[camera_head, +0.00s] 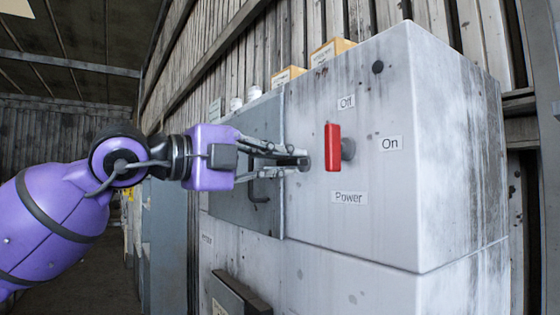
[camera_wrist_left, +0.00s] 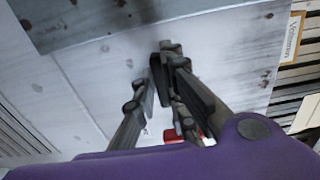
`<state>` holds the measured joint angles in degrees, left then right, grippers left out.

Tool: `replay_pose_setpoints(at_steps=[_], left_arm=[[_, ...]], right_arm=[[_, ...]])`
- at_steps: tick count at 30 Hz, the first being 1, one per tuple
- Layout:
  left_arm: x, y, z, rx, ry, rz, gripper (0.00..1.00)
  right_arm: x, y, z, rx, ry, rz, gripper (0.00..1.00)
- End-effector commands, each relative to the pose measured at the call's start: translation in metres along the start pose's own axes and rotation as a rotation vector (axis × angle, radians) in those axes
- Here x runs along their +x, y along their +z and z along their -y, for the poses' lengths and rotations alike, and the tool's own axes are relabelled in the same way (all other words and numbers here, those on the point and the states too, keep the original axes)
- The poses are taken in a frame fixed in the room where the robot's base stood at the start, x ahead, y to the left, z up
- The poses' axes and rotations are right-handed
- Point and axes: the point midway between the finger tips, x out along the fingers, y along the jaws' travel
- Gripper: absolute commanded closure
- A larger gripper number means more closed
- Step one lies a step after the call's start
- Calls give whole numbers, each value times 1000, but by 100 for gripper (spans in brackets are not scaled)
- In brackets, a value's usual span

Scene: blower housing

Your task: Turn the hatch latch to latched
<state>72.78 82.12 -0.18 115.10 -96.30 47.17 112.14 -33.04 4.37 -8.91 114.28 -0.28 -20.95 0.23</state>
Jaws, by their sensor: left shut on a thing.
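The blower housing (camera_head: 385,205) is a worn white metal cabinet with a grey hatch door (camera_head: 230,208) on its front, left of the power switch. The hatch latch (camera_head: 303,161) is a small dark piece near the hatch's right edge, mostly hidden by my fingers. My left gripper (camera_head: 295,160) reaches in from the left and is shut on the latch. In the left wrist view, the fingers (camera_wrist_left: 172,85) close around a dark bar, the latch (camera_wrist_left: 157,76). Its exact angle is hard to tell. My right gripper is not in view.
A red power switch lever (camera_head: 333,147) stands upright just right of my fingertips, with Off, On and Power labels around it. A dark hatch handle (camera_head: 260,190) sits below my gripper. Small boxes (camera_head: 331,50) and white jars stand on top.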

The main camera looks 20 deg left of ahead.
Motion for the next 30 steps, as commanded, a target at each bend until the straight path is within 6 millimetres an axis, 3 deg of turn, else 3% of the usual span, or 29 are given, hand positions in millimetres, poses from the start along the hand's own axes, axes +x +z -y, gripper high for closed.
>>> replay_pose_setpoints(at_steps=[16,17,20,30], left_arm=[[0,0,2,-22,-4,1,100],[0,0,2,-23,-4,1,85],[0,0,1,-22,-3,1,72],[-1,0,0,-21,-1,1,70]], right_arm=[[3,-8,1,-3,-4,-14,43],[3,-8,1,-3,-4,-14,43],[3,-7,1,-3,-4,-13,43],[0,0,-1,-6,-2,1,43]])
